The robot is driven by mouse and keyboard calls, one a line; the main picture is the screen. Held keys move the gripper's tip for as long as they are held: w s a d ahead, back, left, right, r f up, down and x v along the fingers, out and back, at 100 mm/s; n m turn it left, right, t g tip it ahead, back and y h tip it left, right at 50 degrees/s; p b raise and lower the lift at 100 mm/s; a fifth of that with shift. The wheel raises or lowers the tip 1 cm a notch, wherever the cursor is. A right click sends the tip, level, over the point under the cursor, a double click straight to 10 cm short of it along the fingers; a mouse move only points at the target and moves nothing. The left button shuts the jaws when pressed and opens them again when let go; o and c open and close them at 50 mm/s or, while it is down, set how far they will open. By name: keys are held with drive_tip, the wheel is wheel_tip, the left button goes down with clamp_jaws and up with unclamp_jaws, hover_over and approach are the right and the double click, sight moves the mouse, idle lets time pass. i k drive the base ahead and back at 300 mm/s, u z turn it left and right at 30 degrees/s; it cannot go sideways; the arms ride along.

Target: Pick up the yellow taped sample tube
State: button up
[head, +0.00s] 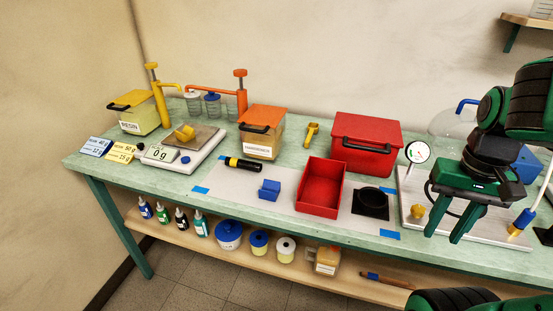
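A black tube with a yellow band near its left end (243,164) lies on its side on the green table, left of the middle, behind a small blue block. It fits the yellow taped sample tube. My gripper (449,236) hangs at the right of the table, over the grey plate, far to the right of the tube. Its two green fingers point down and stand apart, with nothing seen between them.
A blue block (269,190), an open red tray (321,187) and a black ring on a square (370,203) stand between tube and gripper. A scale (183,151) is left of the tube; an orange-lidded container (262,132) stands behind it. A red lidded box (366,145) stands further right.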

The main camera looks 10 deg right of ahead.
sight(247, 165)
drive_tip(key=z, duration=1.65)
drive_tip(key=k, duration=1.35)
drive_tip(key=u, duration=1.85)
drive_tip(key=i, duration=1.65)
